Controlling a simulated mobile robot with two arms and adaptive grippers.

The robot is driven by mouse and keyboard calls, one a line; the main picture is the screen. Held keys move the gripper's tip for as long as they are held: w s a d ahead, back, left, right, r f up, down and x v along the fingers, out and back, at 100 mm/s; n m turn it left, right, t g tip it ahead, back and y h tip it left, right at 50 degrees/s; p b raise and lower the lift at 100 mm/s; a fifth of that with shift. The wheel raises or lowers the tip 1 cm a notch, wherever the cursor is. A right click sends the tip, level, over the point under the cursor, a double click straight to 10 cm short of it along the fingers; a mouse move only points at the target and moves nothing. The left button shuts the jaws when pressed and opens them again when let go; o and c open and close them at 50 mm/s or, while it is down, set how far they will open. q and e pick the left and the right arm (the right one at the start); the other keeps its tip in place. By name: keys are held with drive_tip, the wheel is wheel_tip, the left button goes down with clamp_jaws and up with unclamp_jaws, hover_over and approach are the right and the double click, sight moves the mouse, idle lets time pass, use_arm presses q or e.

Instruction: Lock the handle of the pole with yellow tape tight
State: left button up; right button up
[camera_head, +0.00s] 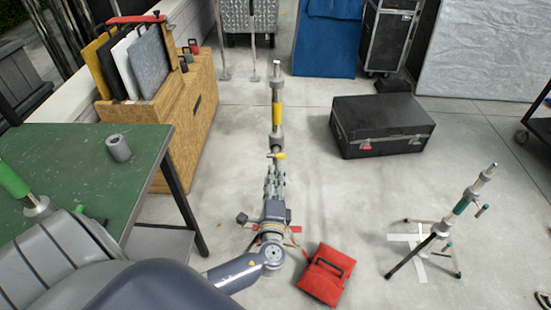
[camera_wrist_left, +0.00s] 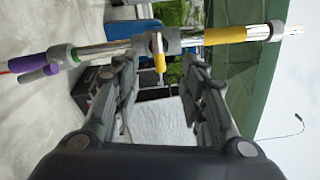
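The pole with yellow tape (camera_head: 277,113) stands upright in the middle of the head view. Its yellow-tipped handle (camera_head: 278,155) sticks out from a grey collar below the tape. In the left wrist view the pole's yellow tape (camera_wrist_left: 225,35) runs across the top, and the yellow handle tip (camera_wrist_left: 160,63) shows between my fingers' ends. My left gripper (camera_head: 275,173) is open, with its fingers (camera_wrist_left: 156,65) apart on either side of the handle. I cannot tell whether either finger touches it. The pole's lower part is hidden behind my arm. My right gripper is not in view.
A red bag (camera_head: 322,277) lies beside my left arm. A pole with teal tape (camera_head: 461,206) stands on a tripod at right. A black case (camera_head: 380,118) sits behind it. A green table (camera_head: 75,150) and wooden crate (camera_head: 185,140) stand at left.

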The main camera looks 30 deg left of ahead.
sight(275, 154)
use_arm(q)
drive_tip(key=b+x, duration=0.1)
drive_tip(key=x, duration=0.9)
drive_tip(key=shift+w+a+f, duration=0.1)
drive_tip(key=shift+w+a, duration=0.05)
drive_tip(key=shift+w, duration=0.05)
drive_tip(key=shift+c, duration=0.3)
